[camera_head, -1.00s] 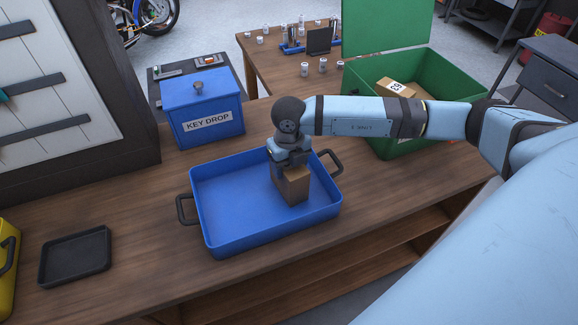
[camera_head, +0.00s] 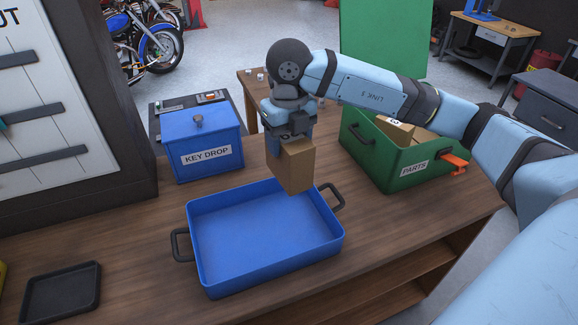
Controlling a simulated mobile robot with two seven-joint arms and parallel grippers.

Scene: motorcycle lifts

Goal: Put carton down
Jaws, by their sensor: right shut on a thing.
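A brown carton (camera_head: 294,168) hangs upright from my right gripper (camera_head: 290,140), whose jaws are shut on its top. The carton is above the far right part of the blue tray (camera_head: 222,275), near its back rim, and looks clear of the tray floor. The blue tray is empty and stands on the wooden bench, with a dark handle at each end. My left gripper is not in view.
A blue key drop box (camera_head: 203,157) stands behind the tray. A green parts bin (camera_head: 385,165) with its lid up holds another carton (camera_head: 397,131) at the right. A small black tray (camera_head: 62,292) lies at the left. Bare bench (camera_head: 140,225) lies between the trays.

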